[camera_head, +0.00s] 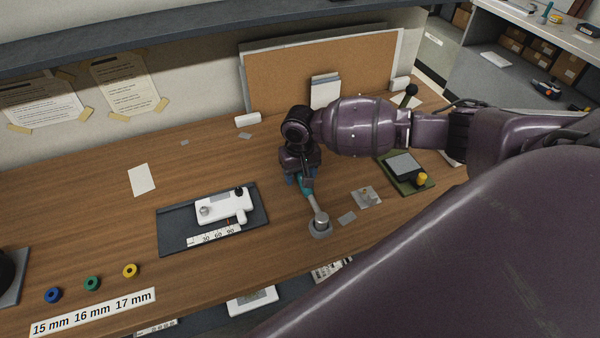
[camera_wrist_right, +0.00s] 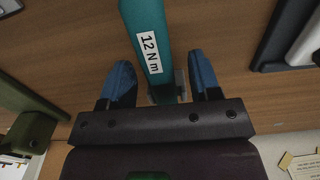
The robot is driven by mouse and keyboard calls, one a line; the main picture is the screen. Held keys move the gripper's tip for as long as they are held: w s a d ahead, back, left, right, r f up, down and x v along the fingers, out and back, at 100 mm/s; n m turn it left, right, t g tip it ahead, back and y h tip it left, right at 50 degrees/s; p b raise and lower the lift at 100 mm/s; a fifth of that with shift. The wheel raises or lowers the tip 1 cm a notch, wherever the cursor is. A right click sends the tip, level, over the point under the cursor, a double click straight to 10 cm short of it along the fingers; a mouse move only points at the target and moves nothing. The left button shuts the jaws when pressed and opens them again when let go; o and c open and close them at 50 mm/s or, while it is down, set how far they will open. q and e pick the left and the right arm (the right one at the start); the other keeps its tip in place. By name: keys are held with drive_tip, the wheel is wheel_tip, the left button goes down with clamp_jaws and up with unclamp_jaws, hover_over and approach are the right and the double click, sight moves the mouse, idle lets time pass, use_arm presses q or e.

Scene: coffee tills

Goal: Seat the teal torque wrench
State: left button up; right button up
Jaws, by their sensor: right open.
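The teal torque wrench (camera_head: 307,190) is at the middle of the wooden bench. Its grey head (camera_head: 321,219) is over a round grey base (camera_head: 320,232) near the bench's front edge; I cannot tell how they fit together. In the right wrist view the wrench's teal handle (camera_wrist_right: 143,15) carries a "12 N m" label. My right gripper (camera_head: 301,181) is at the handle's far end. Its blue fingers (camera_wrist_right: 160,72) are open on either side of the handle, with gaps showing. My left gripper is not in view.
Left of the wrench, a dark tray (camera_head: 176,238) holds a white device (camera_head: 222,206). A small metal plate (camera_head: 366,197) and a green-based device (camera_head: 405,170) are to the right. Coloured rings (camera_head: 92,284) lie at the front left. A corkboard (camera_head: 290,75) stands behind.

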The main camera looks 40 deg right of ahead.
wheel_tip(320, 180, up, 11)
idle(0.7)
drive_tip(key=shift+w+f, duration=0.1)
drive_tip(key=shift+f, duration=0.05)
